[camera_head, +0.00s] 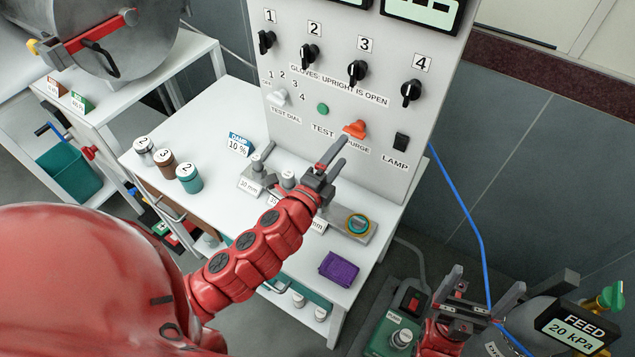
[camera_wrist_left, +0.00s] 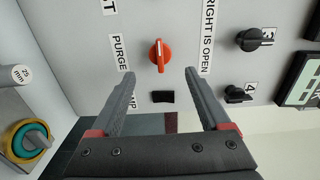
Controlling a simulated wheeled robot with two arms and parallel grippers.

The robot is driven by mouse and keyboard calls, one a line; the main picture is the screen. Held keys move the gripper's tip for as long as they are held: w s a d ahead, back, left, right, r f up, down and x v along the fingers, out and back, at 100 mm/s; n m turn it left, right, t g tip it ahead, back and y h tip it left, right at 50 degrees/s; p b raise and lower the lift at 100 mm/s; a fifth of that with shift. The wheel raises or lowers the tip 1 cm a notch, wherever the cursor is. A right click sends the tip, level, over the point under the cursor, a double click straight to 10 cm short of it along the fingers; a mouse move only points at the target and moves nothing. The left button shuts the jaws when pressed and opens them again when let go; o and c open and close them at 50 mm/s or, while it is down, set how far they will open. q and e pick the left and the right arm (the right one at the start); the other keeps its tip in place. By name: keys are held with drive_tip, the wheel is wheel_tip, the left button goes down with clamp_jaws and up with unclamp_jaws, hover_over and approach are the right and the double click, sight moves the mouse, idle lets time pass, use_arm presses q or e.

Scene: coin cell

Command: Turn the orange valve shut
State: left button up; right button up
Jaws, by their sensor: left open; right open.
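The orange valve handle (camera_head: 355,129) is on the light grey upright panel, beside the PURGE label. It lies roughly crosswise on the panel, about level in the head view. In the left wrist view the orange handle (camera_wrist_left: 160,55) is near the top middle, framed by the gap between my fingers. My left gripper (camera_head: 335,157) is open and empty, in front of and just below the handle in the head view. Its fingertips (camera_wrist_left: 159,76) appear apart from the handle. My right gripper (camera_head: 483,284) is open and empty at the lower right.
Black knobs, including knob 4 (camera_head: 411,92), sit above the valve. A black lamp switch (camera_head: 401,142) is right of it and a green test button (camera_head: 322,109) left. A FEED display (camera_head: 573,331) is near my right gripper.

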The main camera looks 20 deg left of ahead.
use_arm(q)
drive_tip(key=s+a+p, duration=0.1)
drive_tip(key=s+p, duration=0.4)
drive_tip(key=s, duration=0.3)
drive_tip(key=shift+s+a, duration=0.35)
drive_tip(key=shift+a, duration=0.05)
